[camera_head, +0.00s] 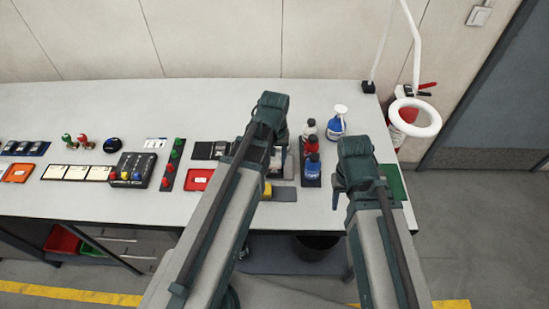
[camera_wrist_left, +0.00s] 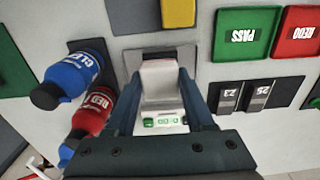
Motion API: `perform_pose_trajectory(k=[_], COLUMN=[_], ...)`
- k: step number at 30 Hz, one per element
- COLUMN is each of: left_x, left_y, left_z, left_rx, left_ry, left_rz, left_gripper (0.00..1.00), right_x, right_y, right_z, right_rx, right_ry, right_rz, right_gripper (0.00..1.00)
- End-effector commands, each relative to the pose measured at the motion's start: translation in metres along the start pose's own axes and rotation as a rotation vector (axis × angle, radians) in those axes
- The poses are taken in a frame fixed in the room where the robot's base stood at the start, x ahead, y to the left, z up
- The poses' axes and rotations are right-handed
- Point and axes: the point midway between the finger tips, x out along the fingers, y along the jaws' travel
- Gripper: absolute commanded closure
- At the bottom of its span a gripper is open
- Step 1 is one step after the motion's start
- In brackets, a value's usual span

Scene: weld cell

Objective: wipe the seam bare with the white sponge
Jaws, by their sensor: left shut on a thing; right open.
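My left gripper (camera_wrist_left: 162,95) is shut on a pale, whitish block (camera_wrist_left: 160,78), which looks like the white sponge. In the wrist view the block lies between the two dark fingers, over a grey plate (camera_wrist_left: 184,54). A white part with a green marking (camera_wrist_left: 165,122) shows just below the block; I cannot tell what it is. The seam cannot be made out. In the head view my left arm hides most of this spot. My right gripper (camera_head: 343,188) is open near the bench's front edge, right of the bottles.
A blue bottle (camera_wrist_left: 72,78) and a red bottle (camera_wrist_left: 94,108) stand close to the left gripper. A green PASS tray (camera_wrist_left: 246,33) and a red REDO tray (camera_wrist_left: 300,36) lie nearby. A yellow block (camera_wrist_left: 178,12) is near the plate.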

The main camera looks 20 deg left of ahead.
Motion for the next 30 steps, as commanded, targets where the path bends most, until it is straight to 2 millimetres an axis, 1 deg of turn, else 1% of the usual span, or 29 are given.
perform_pose_trajectory(k=[1, 5, 17, 20, 27, 30], left_x=[-0.01, -0.021, -0.022, -0.028, -0.05, -0.053], left_y=[0.0, 0.0, 0.0, 0.0, 0.0, 0.0], left_z=[0.0, 0.0, 0.0, 0.0, 0.0, 0.0], left_rx=[0.0, 0.0, 0.0, 0.0, 0.0, 0.0], left_ry=[0.0, 0.0, 0.0, 0.0, 0.0, 0.0], left_rz=[0.0, 0.0, 0.0, 0.0, 0.0, 0.0], left_gripper=[1.0, 1.0, 1.0, 1.0, 1.0, 1.0], right_x=[-0.01, -0.021, -0.022, -0.027, -0.049, -0.053], right_y=[0.001, 0.002, 0.002, 0.003, 0.005, 0.005], right_z=[0.001, 0.001, 0.001, 0.002, 0.003, 0.003], right_rx=[0.0, 0.0, 0.0, 0.0, 0.0, 0.0], right_ry=[0.0, 0.0, 0.0, 0.0, 0.0, 0.0], right_rz=[0.0, 0.0, 0.0, 0.0, 0.0, 0.0], right_gripper=[0.5, 0.5, 0.5, 0.5, 0.5, 0.5])
